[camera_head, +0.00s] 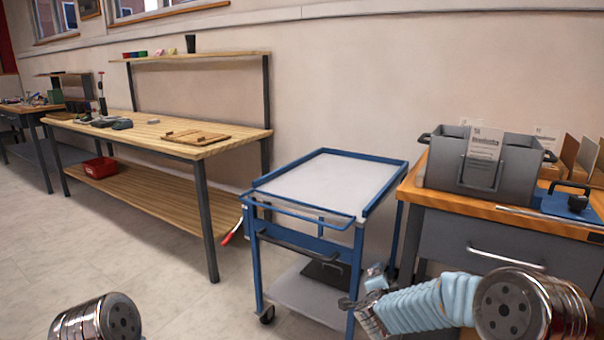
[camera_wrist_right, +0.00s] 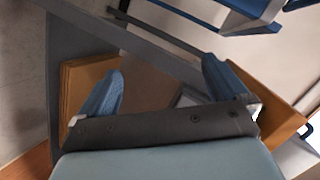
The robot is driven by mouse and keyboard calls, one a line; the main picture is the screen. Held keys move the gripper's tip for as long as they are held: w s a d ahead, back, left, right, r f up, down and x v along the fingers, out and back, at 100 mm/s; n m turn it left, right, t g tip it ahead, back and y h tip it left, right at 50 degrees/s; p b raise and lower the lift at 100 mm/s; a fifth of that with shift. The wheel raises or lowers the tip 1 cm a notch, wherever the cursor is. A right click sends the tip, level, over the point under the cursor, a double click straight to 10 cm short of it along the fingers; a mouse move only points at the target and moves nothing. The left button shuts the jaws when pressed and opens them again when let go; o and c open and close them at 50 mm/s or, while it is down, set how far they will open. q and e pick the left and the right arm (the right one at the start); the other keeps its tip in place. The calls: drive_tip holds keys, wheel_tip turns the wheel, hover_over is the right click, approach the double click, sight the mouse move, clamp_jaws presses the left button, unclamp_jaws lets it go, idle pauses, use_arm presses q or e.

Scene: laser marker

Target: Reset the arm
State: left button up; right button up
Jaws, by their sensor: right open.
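My right arm comes in at the bottom right of the head view, with its light-blue ribbed sleeve reaching left. My right gripper (camera_head: 362,300) is beside the blue cart's (camera_head: 325,180) near right leg, in front of the workbench on the right. In the right wrist view, the right gripper (camera_wrist_right: 165,88) has its two blue fingertips spread wide apart. It is open, with nothing between the fingers. Of my left arm, only a metallic rounded part shows at the bottom left of the head view. My left gripper is out of view.
The cart's grey top is bare. The right workbench (camera_head: 415,196) carries a grey box (camera_head: 455,165) with a label card and a blue item (camera_head: 577,203). A long wooden workbench (camera_head: 235,138) with a shelf stands left. A red bin (camera_head: 100,167) sits below. The front left floor is clear.

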drive_tip(key=s+a+f+n+g+y, duration=0.1)
drive_tip(key=s+a+f+n+y, duration=0.2)
drive_tip(key=f, duration=0.4)
drive_tip(key=s+a+f+n+g+y, duration=0.1)
drive_tip(key=s+f+n+g, duration=0.2)
drive_tip(key=f, duration=0.4)
drive_tip(key=s+a+f+n+g+y, duration=0.1)
drive_tip(key=s+f, duration=0.4)
drive_tip(key=s, duration=0.5)
drive_tip(key=s+a+f+n+g+y, duration=0.2)
drive_tip(key=s+a+f+n+g, duration=0.1)
drive_tip(key=s, duration=0.7)
drive_tip(key=s+a+f+n+g+y, duration=0.2)
drive_tip(key=s+f, duration=0.5)
drive_tip(key=s, duration=0.4)
drive_tip(key=a+n+g, duration=0.1)
drive_tip(key=n+g, duration=0.1)
drive_tip(key=shift+n, duration=0.3)
